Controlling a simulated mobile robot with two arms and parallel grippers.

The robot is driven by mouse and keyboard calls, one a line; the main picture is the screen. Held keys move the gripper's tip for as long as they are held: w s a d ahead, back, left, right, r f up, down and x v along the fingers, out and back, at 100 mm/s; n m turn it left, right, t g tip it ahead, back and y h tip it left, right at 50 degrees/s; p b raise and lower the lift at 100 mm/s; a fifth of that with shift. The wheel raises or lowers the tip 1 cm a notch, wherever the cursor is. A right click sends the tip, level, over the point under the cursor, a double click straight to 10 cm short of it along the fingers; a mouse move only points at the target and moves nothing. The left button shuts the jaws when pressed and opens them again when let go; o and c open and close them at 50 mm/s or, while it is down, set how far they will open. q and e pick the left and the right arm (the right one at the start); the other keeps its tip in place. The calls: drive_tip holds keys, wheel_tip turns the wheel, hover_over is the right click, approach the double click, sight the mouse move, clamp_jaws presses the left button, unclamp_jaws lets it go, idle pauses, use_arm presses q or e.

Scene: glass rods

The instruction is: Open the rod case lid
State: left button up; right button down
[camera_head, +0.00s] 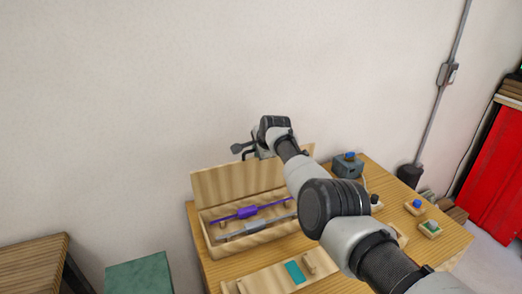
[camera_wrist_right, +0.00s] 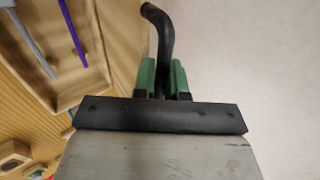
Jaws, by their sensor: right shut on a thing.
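The wooden rod case (camera_head: 210,243) stands on the table with its lid (camera_head: 222,186) raised upright along the back. Inside lie a purple rod (camera_head: 246,212) and a grey rod (camera_head: 255,228); parts of both show in the right wrist view, purple (camera_wrist_right: 72,32) and grey (camera_wrist_right: 35,45). My right gripper (camera_head: 254,150) is at the lid's top edge, partly hidden by its own arm. In the wrist view its green fingers (camera_wrist_right: 162,82) are shut on a black curved handle (camera_wrist_right: 160,35) beside the lid's wood. My left gripper is out of view.
A wooden rack with a teal patch (camera_head: 293,272) lies in front of the case. A grey box with a blue top (camera_head: 348,163) and small blocks (camera_head: 430,229) sit to the right. The wall is close behind; a green-topped stand (camera_head: 140,276) is left.

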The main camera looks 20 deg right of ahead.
idle(0.3)
drive_tip(key=c, duration=1.2)
unclamp_jaws()
drive_tip(key=shift+s, duration=0.1)
drive_tip(key=a+p+v, duration=0.1)
drive_tip(key=v, duration=1)
drive_tip(key=shift+d, duration=0.4)
drive_tip(key=shift+c, duration=0.3)
